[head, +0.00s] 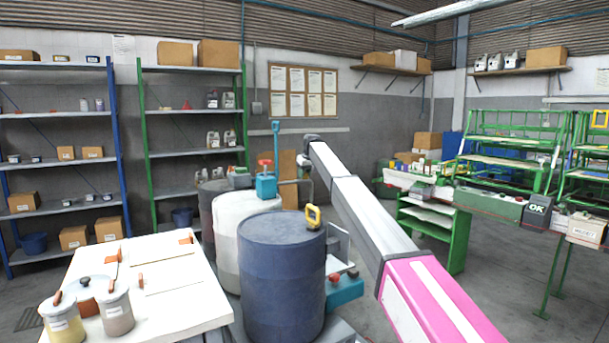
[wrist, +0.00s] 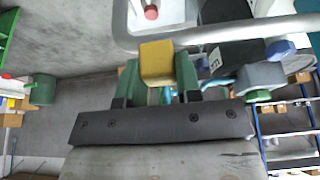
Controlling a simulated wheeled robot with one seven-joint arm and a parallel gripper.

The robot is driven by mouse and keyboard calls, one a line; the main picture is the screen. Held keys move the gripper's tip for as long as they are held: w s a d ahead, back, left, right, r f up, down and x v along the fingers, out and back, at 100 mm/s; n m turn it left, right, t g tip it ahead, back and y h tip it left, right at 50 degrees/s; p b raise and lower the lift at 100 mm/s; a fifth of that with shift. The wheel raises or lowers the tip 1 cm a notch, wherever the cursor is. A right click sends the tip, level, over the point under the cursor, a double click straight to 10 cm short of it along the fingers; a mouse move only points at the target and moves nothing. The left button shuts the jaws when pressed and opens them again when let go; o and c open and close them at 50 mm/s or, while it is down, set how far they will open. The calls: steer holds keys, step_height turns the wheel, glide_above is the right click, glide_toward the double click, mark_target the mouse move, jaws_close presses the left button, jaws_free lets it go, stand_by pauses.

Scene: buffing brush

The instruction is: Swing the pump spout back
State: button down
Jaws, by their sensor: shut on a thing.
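A teal pump body with a red top (head: 265,181) stands on the white drum (head: 247,225) in the head view, with a blue upright handle behind it. I cannot clearly make out its spout. My gripper (wrist: 158,80) shows in the wrist view with two green fingers. They are shut on a yellow block (wrist: 157,60) that sticks out between the fingertips. A bent grey tube (wrist: 225,34) passes just beyond the block; I cannot tell whether they are joined. In the head view my arm reaches up and left, and I cannot make out the gripper there.
A white table (head: 165,303) with jars is at lower left. Floor is open at right.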

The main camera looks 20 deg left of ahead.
steer(key=shift+s+d+m, duration=0.3)
steer(key=shift+s+d, duration=0.15)
steer(key=shift+s, duration=0.05)
steer(key=s+d+m+t+h, duration=0.1)
steer(key=s+d+m+h, duration=0.2)
steer(key=s, duration=1.2)
steer(key=shift+s+d+m+h, duration=0.25)
steer(key=shift+d+m, duration=1.45)
steer(key=shift+m, duration=1.5)
steer(key=c, duration=0.8)
jaws_free()
steer(key=v, duration=1)
steer(key=shift+s+r, duration=0.3)
steer(key=shift+s, duration=0.1)
steer(key=shift+f, duration=0.1)
